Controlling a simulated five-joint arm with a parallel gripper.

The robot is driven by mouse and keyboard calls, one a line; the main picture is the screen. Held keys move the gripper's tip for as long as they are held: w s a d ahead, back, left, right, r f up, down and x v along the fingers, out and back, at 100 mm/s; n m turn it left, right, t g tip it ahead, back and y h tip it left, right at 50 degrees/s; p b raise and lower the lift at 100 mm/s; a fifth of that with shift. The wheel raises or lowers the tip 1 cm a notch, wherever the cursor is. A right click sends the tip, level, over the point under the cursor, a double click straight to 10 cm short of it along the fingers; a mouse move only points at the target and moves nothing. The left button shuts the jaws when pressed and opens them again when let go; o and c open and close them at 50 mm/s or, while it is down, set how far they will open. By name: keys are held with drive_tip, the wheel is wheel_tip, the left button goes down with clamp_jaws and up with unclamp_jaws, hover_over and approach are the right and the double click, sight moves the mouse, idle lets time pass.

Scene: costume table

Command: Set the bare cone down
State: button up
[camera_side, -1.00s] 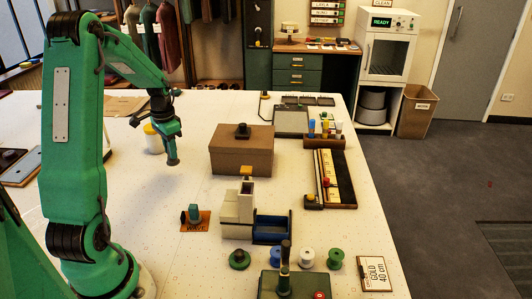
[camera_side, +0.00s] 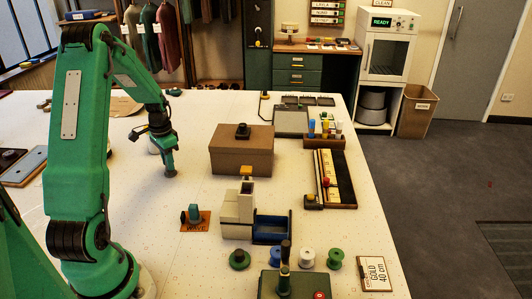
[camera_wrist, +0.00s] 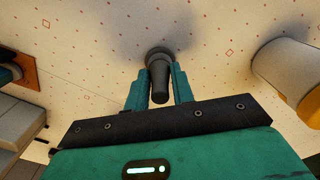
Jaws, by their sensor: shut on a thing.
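The bare cone (camera_wrist: 159,82) is dark grey, with a narrow stem and a wider round end. In the wrist view it sits between the two teal fingers of my gripper (camera_wrist: 159,90), which is shut on it. Its wide end points away from me, at or close to the white tabletop; I cannot tell for sure whether it touches. In the side view my gripper (camera_side: 170,168) points down low over the left part of the table, and the cone is hard to make out there.
A white, yellow-ended round thing (camera_wrist: 288,68) stands close to the right of my gripper in the wrist view. In the side view a brown box (camera_side: 241,158) stands to the right. The orange WAVE card (camera_side: 197,225) lies nearer the camera. The tabletop between is bare.

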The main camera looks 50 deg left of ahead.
drive_tip(key=shift+f, duration=0.1)
drive_tip(key=o, duration=1)
drive_tip(key=shift+c, duration=0.2)
wheel_tip(320, 180, up, 12)
drive_tip(key=shift+r, duration=0.1)
drive_tip(key=shift+d+r, duration=0.1)
idle(0.6)
